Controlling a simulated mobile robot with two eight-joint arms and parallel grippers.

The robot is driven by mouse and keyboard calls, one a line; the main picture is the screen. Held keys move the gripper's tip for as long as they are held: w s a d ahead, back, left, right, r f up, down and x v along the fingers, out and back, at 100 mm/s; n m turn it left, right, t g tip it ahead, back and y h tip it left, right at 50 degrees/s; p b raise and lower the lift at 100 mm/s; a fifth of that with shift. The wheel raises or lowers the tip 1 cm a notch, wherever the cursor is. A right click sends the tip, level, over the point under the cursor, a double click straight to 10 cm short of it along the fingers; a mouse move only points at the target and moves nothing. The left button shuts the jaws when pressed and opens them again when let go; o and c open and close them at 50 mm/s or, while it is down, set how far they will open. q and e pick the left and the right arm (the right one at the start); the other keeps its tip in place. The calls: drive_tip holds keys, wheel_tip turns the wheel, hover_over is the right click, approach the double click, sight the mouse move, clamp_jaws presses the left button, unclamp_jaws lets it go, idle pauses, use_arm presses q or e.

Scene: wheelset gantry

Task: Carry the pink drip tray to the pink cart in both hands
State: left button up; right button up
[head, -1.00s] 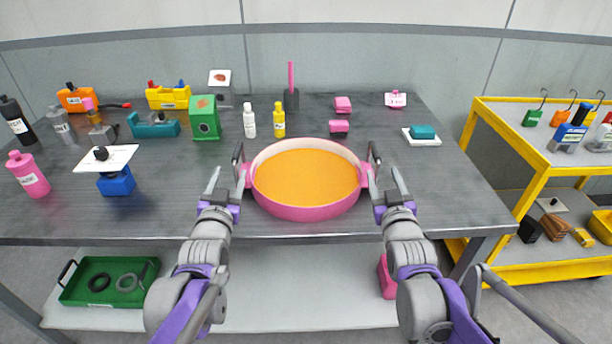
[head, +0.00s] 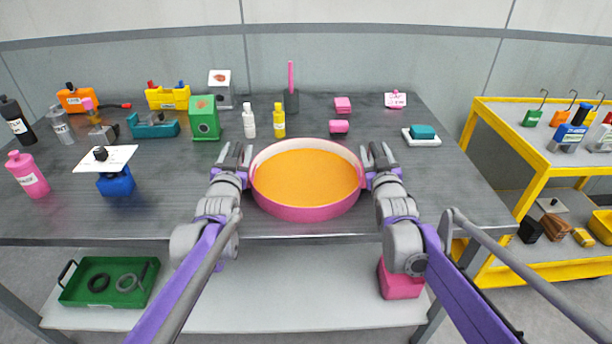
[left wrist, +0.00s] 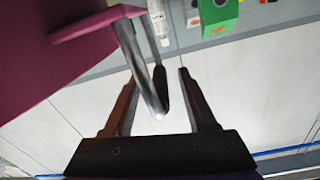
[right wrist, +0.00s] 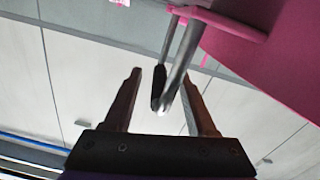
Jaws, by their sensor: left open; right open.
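The pink drip tray (head: 300,213) stands on the grey table near its front edge, with an orange surface inside. It has a metal handle on each side. My left gripper (head: 236,155) is open at the tray's left side; in the left wrist view the handle (left wrist: 140,70) reaches between its fingers (left wrist: 157,85). My right gripper (head: 378,155) is open at the right side; in the right wrist view the other handle (right wrist: 183,65) reaches between its fingers (right wrist: 160,85). I cannot tell whether the fingers touch the handles. I see no pink cart; a yellow cart (head: 548,170) stands at the right.
Bottles, boxes and tools stand along the table's (head: 440,190) left and back. A white bottle (head: 249,120) and yellow bottle (head: 279,120) stand just behind the tray. A green crate (head: 75,298) and a pink object (head: 400,282) are on the lower shelf. Table space right of the tray is clear.

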use_arm(q)
clamp_jaws()
use_arm(e)
clamp_jaws()
idle(1.1)
